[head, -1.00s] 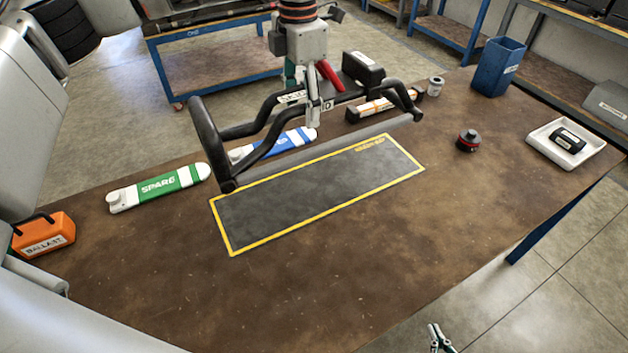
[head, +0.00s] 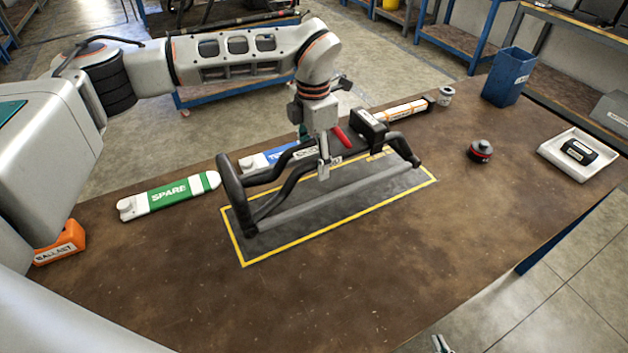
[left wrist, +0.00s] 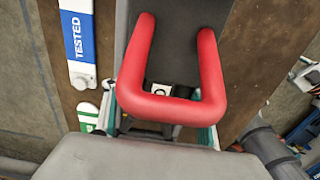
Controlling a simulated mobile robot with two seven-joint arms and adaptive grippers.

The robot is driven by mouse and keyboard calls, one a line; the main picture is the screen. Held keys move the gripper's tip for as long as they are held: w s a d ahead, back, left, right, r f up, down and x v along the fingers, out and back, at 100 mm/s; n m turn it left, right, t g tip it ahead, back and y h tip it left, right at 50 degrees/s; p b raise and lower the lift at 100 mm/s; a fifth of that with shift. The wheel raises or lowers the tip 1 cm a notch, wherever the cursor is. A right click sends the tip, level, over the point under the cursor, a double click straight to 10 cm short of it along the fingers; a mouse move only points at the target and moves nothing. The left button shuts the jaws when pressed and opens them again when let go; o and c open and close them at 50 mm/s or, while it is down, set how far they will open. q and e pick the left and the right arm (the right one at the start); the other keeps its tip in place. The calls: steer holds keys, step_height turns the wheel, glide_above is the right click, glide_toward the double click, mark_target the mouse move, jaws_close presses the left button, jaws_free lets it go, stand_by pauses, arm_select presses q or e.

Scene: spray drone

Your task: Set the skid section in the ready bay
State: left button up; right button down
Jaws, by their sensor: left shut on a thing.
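The skid section (head: 335,192), a black tubular frame with a long grey lower tube and a black block at its far end, is over the ready bay (head: 241,250), a dark mat outlined in yellow. Its long side runs along the bay. I cannot tell whether it touches the mat. My left gripper (head: 323,170) is shut on the skid section near its middle, from above. A red U-shaped bar (left wrist: 172,108) fills the middle of the left wrist view and hides much behind it. Only a tip of my right gripper (head: 441,344) shows at the bottom edge.
A green-and-white SPARE piece (head: 168,195) and a blue-and-white piece (head: 262,160) lie behind the bay. An orange ballast block (head: 62,243) is at left. A red-black knob (head: 480,151), white tray (head: 548,154) and blue bin (head: 508,77) stand right. The front table is clear.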

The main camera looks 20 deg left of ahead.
mark_target(314, 151)
arm_select(q)
steer(key=shift+w+f, duration=0.1)
steer(key=shift+f, duration=3.85)
steer(key=shift+f, duration=0.1)
steer(key=o, duration=1.7)
steer(key=shift+f, duration=0.1)
steer(key=shift+o, duration=0.2)
step_height(314, 151, up, 12)
steer(key=shift+r, duration=0.15)
